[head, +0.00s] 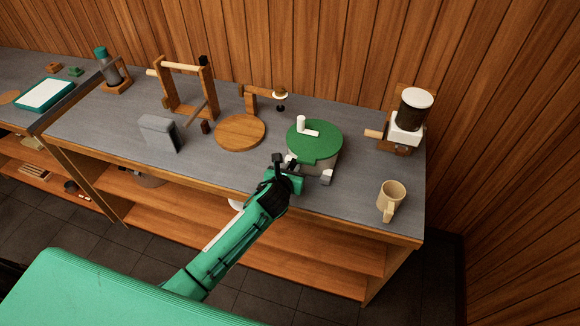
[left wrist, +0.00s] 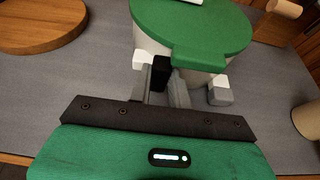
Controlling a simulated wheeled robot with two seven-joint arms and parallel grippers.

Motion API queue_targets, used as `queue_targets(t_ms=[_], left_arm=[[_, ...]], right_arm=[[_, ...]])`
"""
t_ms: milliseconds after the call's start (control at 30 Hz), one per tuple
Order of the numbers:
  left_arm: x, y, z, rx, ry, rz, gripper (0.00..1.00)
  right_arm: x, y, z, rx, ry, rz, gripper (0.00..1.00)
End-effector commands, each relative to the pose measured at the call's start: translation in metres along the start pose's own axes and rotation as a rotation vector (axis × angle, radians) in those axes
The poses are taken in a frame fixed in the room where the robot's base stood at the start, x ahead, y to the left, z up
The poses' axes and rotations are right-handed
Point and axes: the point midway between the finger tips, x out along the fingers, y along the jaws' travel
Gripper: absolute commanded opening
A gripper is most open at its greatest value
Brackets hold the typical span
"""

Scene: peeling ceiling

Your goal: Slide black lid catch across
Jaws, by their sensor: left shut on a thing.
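A pot with a round green lid (head: 314,140) and a white handle on top stands on the grey counter. In the left wrist view the green lid (left wrist: 195,28) shows a tab at its near edge. The black lid catch (left wrist: 160,72) shows there on the pot's near side, just left of the tab. My left gripper (head: 288,170) is at the pot's near side, its fingers shut on the black catch, which shows between them in the left wrist view (left wrist: 164,84). In the head view the gripper hides the catch. My right gripper is out of view.
A tan mug (head: 391,196) stands at the counter's front right. A grinder-like device (head: 408,118) is behind it. White blocks (left wrist: 221,92) flank the pot's near side.

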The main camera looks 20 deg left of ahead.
Motion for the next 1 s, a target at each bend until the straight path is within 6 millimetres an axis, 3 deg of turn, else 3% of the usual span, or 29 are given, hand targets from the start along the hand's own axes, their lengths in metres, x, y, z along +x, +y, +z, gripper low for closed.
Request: queue_targets(t_ms=[67, 100, 200, 633, 1000], left_arm=[[0.0, -0.003, -0.001, -0.001, 0.0, -0.005, 0.0], [-0.001, -0.003, -0.001, -0.001, 0.0, -0.006, 0.23], [-0.001, -0.003, -0.001, -0.001, 0.0, -0.005, 0.42], [-0.008, -0.001, -0.001, 0.002, -0.001, -0.003, 0.42], [-0.07, -0.001, -0.003, 0.003, -0.001, -0.004, 0.42]], right_arm=[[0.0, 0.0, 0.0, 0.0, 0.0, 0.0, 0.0], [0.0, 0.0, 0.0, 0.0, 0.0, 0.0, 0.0], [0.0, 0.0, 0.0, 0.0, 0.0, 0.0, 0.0], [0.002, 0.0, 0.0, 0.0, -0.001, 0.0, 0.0], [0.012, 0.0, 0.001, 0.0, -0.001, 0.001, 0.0]])
